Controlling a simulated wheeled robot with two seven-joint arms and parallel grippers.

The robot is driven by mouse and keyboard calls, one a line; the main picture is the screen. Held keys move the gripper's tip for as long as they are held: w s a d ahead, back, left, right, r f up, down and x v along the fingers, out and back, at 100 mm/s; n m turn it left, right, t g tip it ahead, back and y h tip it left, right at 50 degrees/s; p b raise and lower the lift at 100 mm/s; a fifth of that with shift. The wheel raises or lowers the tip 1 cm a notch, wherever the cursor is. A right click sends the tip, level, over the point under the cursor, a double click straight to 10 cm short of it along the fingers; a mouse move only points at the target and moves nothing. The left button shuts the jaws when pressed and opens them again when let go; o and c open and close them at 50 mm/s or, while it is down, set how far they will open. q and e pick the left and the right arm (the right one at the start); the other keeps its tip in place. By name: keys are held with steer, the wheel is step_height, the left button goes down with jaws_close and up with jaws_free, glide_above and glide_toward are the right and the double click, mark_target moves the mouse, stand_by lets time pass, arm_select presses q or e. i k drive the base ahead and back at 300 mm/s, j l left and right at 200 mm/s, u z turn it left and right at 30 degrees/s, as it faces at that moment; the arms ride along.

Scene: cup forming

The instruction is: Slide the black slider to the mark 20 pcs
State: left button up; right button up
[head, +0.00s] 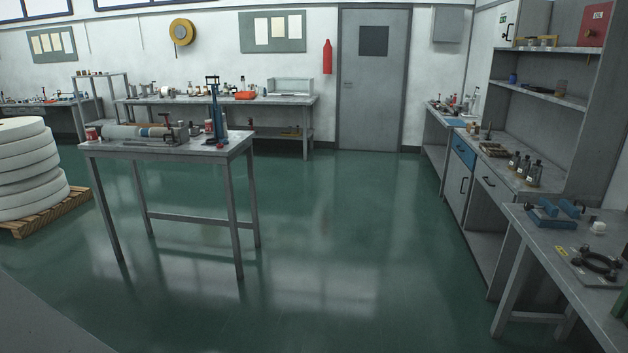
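I cannot make out a black slider or a 20 pcs mark at this distance. The grey table (165,148) at left centre carries a bench device with a pale cylinder (118,131) and an upright blue stand (216,112). Small dark parts lie around them, too small to tell apart. On the right bench (575,243) there is a blue device (550,213) and a black ring-shaped part (597,263). Neither of my grippers is in view.
Green floor (340,220) is clear between the table and the right-hand benches. A stack of white discs (28,165) stands on a wooden pallet (45,212) at left. A long workbench (290,101) lines the back wall beside a grey door (375,100). Dark bottles (525,170) stand on the right counter.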

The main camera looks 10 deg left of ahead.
mark_target(171, 135)
steer(key=i+u, duration=0.15)
steer(key=i, duration=0.5)
steer(key=i+u, duration=0.2)
steer(key=i, duration=0.4)
steer(key=i+l+u, duration=0.15)
steer(key=i, duration=0.5)
